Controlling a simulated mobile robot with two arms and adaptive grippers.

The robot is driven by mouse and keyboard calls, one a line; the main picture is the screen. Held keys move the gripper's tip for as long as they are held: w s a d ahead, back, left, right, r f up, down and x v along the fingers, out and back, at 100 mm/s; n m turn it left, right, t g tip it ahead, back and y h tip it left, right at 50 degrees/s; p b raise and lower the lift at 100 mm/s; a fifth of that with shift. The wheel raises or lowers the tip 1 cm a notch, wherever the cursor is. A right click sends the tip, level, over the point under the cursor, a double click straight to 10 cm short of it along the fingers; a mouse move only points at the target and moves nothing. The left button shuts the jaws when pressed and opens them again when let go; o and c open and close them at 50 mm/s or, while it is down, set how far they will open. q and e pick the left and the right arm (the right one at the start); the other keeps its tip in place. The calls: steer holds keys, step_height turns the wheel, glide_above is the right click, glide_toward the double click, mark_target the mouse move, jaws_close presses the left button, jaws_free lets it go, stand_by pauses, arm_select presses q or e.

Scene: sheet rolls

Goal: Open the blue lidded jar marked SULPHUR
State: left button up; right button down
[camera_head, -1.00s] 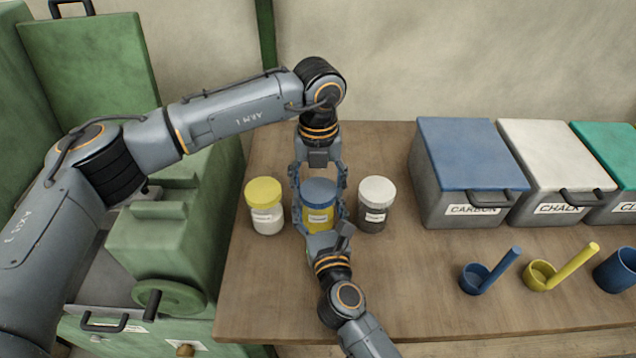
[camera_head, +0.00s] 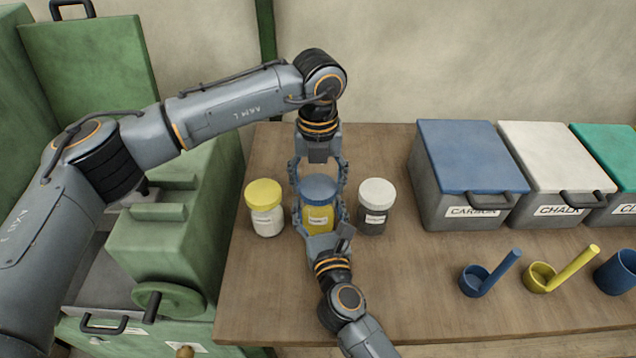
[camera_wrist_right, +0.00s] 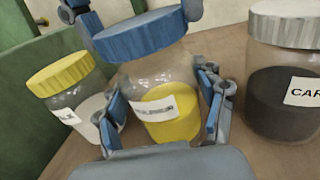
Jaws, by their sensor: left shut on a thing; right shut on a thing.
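The SULPHUR jar (camera_head: 318,217) stands upright on the table between two other jars. It is clear glass with yellow powder and a white label, which reads partly in the right wrist view (camera_wrist_right: 172,98). Its blue lid (camera_head: 319,187) sits at the jar's top; I cannot tell whether a gap has opened beneath it. My left gripper (camera_head: 319,182) comes down from above, shut on the lid with a finger on each side. My right gripper (camera_head: 321,222) comes from the near side, shut on the jar's glass body; its fingers flank the jar in the wrist view (camera_wrist_right: 164,110).
A yellow-lidded jar (camera_head: 265,210) stands close left and a white-lidded jar (camera_head: 375,208) close right. Bins labelled CARBON (camera_head: 462,208) and CHALK (camera_head: 560,205) stand right. Blue (camera_head: 478,280) and yellow (camera_head: 540,277) scoops and a blue cup (camera_head: 618,272) lie nearer. A green machine (camera_head: 165,240) is left.

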mark_target(318, 186)
arm_select(q)
steer(key=shift+r, duration=0.35)
steer(key=shift+r, duration=2)
arm_select(e)
steer(key=shift+c, duration=0.4)
jaws_free()
